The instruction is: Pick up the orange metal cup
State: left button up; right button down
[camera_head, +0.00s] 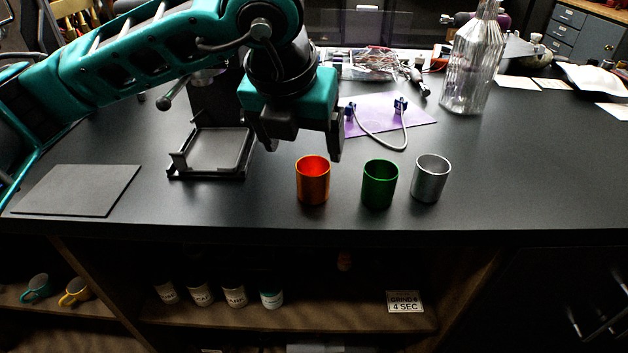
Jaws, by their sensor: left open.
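The orange metal cup (313,185) stands upright near the front edge of the dark table, leftmost in a row of three cups. My left gripper (302,150) is open and empty, with its fingers pointing down. It appears just behind and above the orange cup, with one finger on each side of the cup's line in the picture. I see no contact with the cup. My right gripper is out of view.
A green cup (379,185) and a silver cup (431,179) stand to the right. A black stand (207,174) and a flat dark mat (78,190) lie to the left. A purple sheet (421,116) and a glass bottle (471,70) are behind. The table's right front is clear.

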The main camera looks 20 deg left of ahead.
aim_at(313, 173)
pick_arm(q)
jog(key=x, duration=0.9)
jog(key=shift+w+d+f, duration=0.1)
jog(key=shift+w+f, duration=0.2)
jog(key=shift+w, duration=0.05)
jog(key=c, duration=1.1)
